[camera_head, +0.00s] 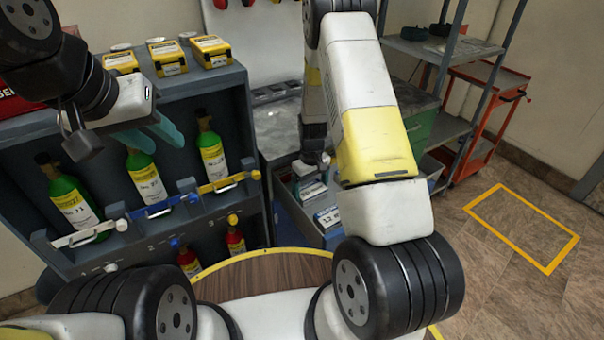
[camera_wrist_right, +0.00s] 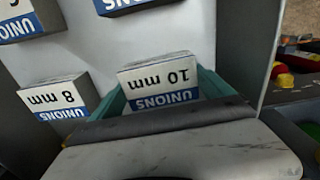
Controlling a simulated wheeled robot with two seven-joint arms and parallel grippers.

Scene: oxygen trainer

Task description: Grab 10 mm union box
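The 10 mm union box (camera_wrist_right: 158,83), white with a blue UNIONS band, sits in the right wrist view between the teal fingers of my right gripper (camera_wrist_right: 160,85). A finger lies close along each side of it; whether they press on it cannot be told. In the head view my right gripper's fingers are hidden; its wrist (camera_head: 314,140) reaches down into an open drawer (camera_head: 292,212) holding white boxes. My left gripper (camera_head: 152,137), with teal fingers apart, is empty in front of the bottle rack.
An 8 mm box (camera_wrist_right: 56,97) stands left of the 10 mm box in the wrist view. A box marked 12 (camera_head: 328,216) is in the drawer. The rack (camera_head: 235,115) holds several green bottles (camera_head: 212,150). Yellow boxes (camera_head: 211,50) stand on top. Floor at right is clear.

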